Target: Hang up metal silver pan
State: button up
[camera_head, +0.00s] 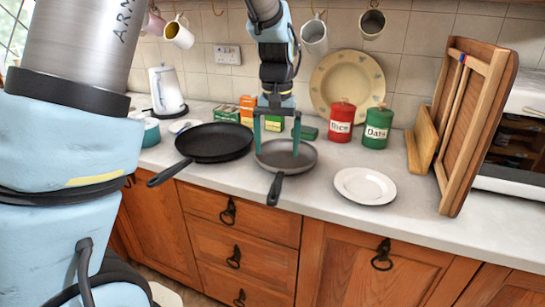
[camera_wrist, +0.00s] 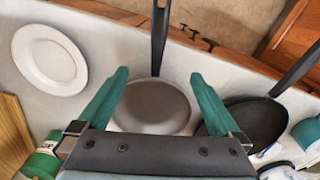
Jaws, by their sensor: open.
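The silver-grey metal pan (camera_head: 287,155) lies on the counter with its black handle pointing toward the front edge. It also shows in the wrist view (camera_wrist: 153,107), between my fingers, with its handle running up the picture. My gripper (camera_head: 277,138) points down over the back part of this pan, with its green fingers spread wide. In the wrist view my gripper (camera_wrist: 160,78) is open and empty. I cannot tell whether the fingertips touch the pan. A larger black pan (camera_head: 213,142) lies just left of it, its handle toward the front left.
A white plate (camera_head: 365,186) lies to the right. Red (camera_head: 340,122) and green (camera_head: 377,128) canisters, a large plate (camera_head: 347,82) and small boxes (camera_head: 247,111) stand behind. Wooden boards (camera_head: 474,120) lean at right.

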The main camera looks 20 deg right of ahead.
aim_at(279, 179)
jog(key=shift+s+d+f, duration=0.1)
jog(key=shift+s+d, duration=0.1)
jog(key=shift+f+b, duration=0.4)
notch_tip(279, 179, down, 5)
jog(key=b, duration=0.4)
jog(key=shift+f, duration=0.2)
jog(key=shift+f+b, duration=1.1)
jog(key=shift+f, duration=0.75)
grip_shut()
jog(key=shift+r, duration=0.1)
